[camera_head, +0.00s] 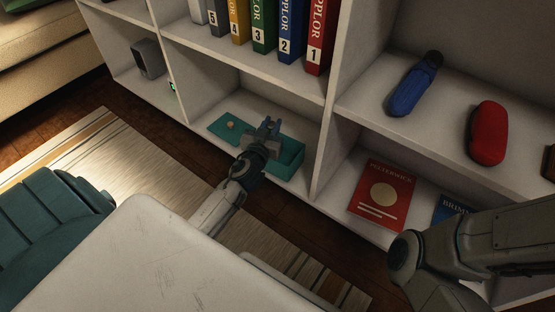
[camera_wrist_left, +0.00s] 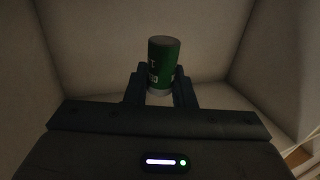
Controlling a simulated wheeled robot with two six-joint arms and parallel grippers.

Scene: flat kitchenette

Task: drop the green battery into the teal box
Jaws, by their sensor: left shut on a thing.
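The green battery (camera_wrist_left: 165,62) stands upright between the two fingers of my left gripper (camera_wrist_left: 160,88) in the left wrist view, and the fingers are shut on it. In the head view my left gripper (camera_head: 270,127) reaches into the lower middle shelf compartment, and the battery cannot be made out there. The teal box (camera_head: 291,161) sits in that compartment, open at the top. My right gripper is out of view.
White shelf dividers (camera_head: 339,143) wall the compartment in, with a shelf of numbered binders (camera_head: 264,24) above. A red book (camera_head: 382,194) lies in the compartment to the right.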

